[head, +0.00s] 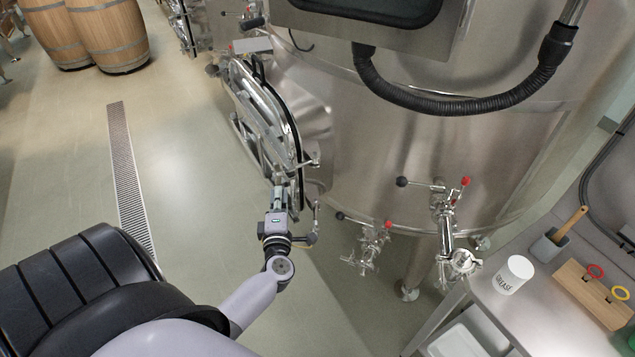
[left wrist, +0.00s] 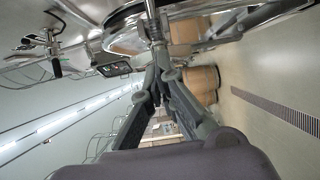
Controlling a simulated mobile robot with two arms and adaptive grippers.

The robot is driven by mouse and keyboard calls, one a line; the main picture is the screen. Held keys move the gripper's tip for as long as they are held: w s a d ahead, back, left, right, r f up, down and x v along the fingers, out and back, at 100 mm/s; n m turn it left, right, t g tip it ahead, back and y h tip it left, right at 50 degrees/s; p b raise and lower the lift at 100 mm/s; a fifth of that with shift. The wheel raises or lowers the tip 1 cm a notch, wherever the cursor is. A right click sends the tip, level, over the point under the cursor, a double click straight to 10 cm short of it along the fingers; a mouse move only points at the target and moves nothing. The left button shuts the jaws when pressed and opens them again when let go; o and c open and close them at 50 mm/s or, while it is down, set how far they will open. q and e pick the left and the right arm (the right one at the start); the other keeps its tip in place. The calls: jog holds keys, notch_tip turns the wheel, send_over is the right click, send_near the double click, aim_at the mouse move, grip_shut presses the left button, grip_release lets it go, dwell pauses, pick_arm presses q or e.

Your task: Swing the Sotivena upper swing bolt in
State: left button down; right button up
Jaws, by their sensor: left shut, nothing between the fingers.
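The steel vat (head: 345,120) has an oval manway door (head: 262,125) on its left side, seen nearly edge-on. A swing bolt with a small handle (head: 313,160) stands out at the door's right edge. A second bolt-like part (head: 316,212) hangs lower, beside my gripper. I cannot read a name that tells which is the Sotivena upper one. My left gripper (head: 281,192) is shut and empty at the door's lower right edge. In the left wrist view its fingers (left wrist: 158,62) meet just below a thin metal rod (left wrist: 152,22); contact is unclear. My right gripper is out of view.
Valves with red and black knobs (head: 445,205) stick out from the vat to the right. Barrels (head: 108,35) stand far left. The floor around the drain grate (head: 128,175) is clear.

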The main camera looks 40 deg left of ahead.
pick_arm(q)
jog(key=shift+p+v, duration=0.4)
jog(key=shift+v, duration=2.3)
